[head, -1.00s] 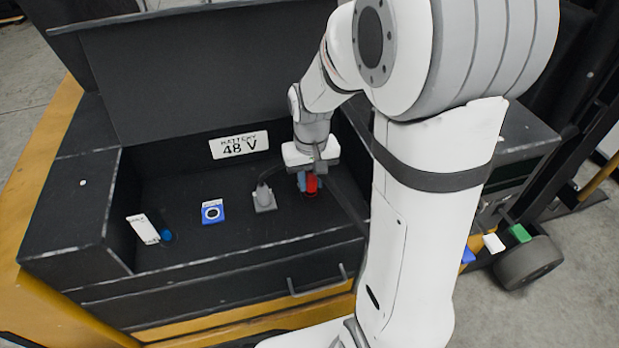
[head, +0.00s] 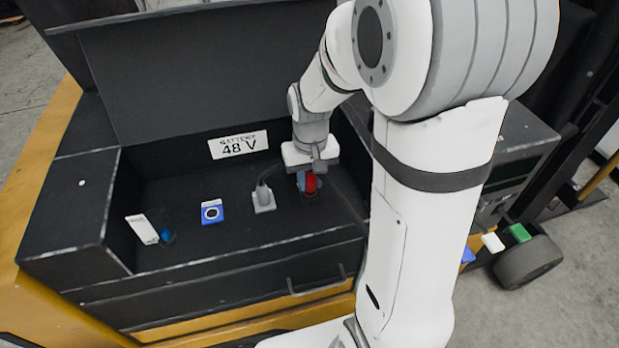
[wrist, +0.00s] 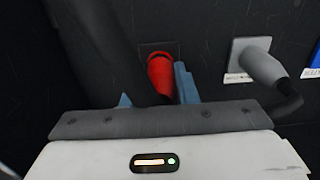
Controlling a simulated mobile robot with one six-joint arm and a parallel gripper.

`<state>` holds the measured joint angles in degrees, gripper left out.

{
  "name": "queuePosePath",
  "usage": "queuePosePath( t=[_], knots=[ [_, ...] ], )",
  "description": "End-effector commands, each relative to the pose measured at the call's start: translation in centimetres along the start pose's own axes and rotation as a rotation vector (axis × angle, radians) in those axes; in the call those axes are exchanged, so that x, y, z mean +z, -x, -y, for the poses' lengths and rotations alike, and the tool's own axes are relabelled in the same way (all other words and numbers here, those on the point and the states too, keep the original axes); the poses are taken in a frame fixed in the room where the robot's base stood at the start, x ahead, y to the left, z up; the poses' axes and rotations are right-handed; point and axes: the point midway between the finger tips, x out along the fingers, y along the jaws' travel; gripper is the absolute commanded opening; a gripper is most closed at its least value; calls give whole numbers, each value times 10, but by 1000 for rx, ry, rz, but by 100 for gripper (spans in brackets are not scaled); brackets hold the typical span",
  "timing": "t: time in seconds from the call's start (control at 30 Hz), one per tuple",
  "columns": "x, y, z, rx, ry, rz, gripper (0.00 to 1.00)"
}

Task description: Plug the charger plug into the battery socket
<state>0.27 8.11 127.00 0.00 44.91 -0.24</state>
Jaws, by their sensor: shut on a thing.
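The red charger plug (head: 311,183) is in my gripper at the right part of the open battery bay. My gripper (head: 304,180) points down and its blue fingers are shut on the plug; the wrist view shows the red plug (wrist: 160,75) between the fingers (wrist: 156,86). The plug's far end meets a dark square socket plate (wrist: 174,47) with a red rim on the bay floor. I cannot tell how deep the plug sits. The socket opening is hidden by the plug.
A grey connector (head: 264,198) with a dark cable stands left of my gripper. Farther left are a blue block with a round mark (head: 212,211), a small blue knob (head: 167,236) and a white tag (head: 142,229). The "BATTERY 48 V" label (head: 238,145) is on the back wall.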

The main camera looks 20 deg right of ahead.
Motion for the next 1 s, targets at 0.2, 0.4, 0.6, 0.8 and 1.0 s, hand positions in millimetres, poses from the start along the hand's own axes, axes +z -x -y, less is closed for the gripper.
queuePosePath(
  t=[0.2, 0.4, 0.6, 0.8, 1.0],
  knots=[
    [0, 0, 0, 0, 1, 0, 0],
    [0, 0, 0, 0, 1, 0, 0],
    [0, -4, 0, 0, 1, 0, 0],
    [0, -8, 0, 0, 1, 0, 0],
    [0, -12, 1, 0, 1, 0, 0]
  ],
)
